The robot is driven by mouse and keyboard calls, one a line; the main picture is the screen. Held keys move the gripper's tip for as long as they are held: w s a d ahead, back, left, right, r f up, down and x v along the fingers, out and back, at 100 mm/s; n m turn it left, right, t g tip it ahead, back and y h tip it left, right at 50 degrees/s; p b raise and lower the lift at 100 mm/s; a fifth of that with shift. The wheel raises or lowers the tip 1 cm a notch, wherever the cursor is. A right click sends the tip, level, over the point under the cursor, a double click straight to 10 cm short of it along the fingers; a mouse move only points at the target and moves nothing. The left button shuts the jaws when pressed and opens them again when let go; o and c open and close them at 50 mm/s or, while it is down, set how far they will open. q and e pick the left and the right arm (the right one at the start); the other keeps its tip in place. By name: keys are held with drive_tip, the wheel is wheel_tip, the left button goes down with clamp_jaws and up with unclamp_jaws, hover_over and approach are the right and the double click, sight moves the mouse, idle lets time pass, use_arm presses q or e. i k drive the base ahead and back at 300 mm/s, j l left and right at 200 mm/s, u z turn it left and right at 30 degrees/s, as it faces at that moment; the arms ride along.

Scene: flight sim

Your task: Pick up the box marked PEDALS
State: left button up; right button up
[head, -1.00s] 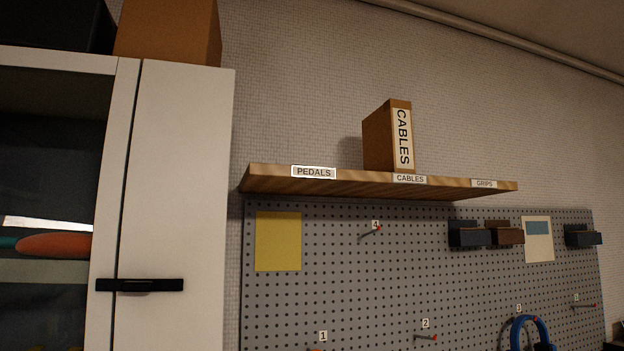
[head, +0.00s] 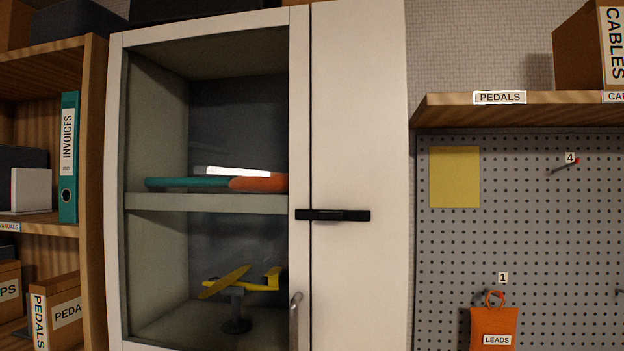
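A brown cardboard box marked PEDALS (head: 66,314) stands low in the wooden shelf unit at the bottom left of the head view. Its PEDALS label shows on two faces, and its lower part is cut off by the picture edge. The wall shelf at the right has a PEDALS label (head: 499,97) on its front edge, with no box standing above that label. Neither of my grippers is in view.
A white glass-fronted cabinet (head: 357,120) stands between the shelf unit (head: 95,150) and the pegboard (head: 540,240). Beside the PEDALS box is another box ending in PS (head: 9,289). A teal INVOICES binder (head: 68,160) stands above. A CABLES box (head: 580,52) is on the wall shelf (head: 450,110).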

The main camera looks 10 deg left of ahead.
sight(56, 302)
drive_tip(key=u, duration=1.2)
